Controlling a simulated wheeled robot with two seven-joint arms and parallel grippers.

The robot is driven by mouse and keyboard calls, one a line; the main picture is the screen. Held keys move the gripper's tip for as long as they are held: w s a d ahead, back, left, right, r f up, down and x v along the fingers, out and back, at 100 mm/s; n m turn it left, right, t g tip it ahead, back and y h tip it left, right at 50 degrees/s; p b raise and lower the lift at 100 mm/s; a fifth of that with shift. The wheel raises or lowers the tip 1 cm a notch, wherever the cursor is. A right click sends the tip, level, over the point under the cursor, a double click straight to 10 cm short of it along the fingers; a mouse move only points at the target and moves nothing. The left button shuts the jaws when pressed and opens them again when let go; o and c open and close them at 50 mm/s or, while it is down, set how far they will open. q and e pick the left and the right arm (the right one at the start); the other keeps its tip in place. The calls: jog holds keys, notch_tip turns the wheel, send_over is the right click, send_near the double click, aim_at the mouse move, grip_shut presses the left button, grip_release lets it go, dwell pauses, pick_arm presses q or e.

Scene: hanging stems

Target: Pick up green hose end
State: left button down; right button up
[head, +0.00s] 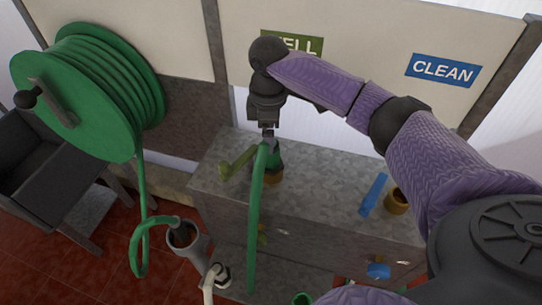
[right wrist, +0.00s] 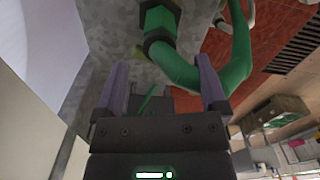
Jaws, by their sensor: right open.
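A green hose (head: 254,225) arches over the front of a grey stone-like block, and its upper end (head: 276,158) stands at a brass-coloured socket (head: 273,176) on top. My right gripper (head: 268,136) points down just above this bend, open. In the right wrist view, the hose (right wrist: 190,74) with a dark collar (right wrist: 158,38) shows beyond and between the two spread fingers (right wrist: 160,72). I cannot tell whether the fingers touch it. My left gripper is not in view.
A green reel (head: 95,90) stands at the left, its hose looping down to a grey holder (head: 186,236). The block (head: 315,185) carries a green lever (head: 238,163), a blue lever (head: 373,195) and another brass socket (head: 397,201). A blue CLEAN sign (head: 443,69) hangs behind.

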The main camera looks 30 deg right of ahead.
aim_at(272, 160)
jog(key=f+b, duration=0.1)
jog(key=f, duration=0.5)
jog(key=shift+s+d+f+b, duration=0.1)
jog(key=shift+s+d+b, duration=0.1)
jog(key=shift+b, duration=0.2)
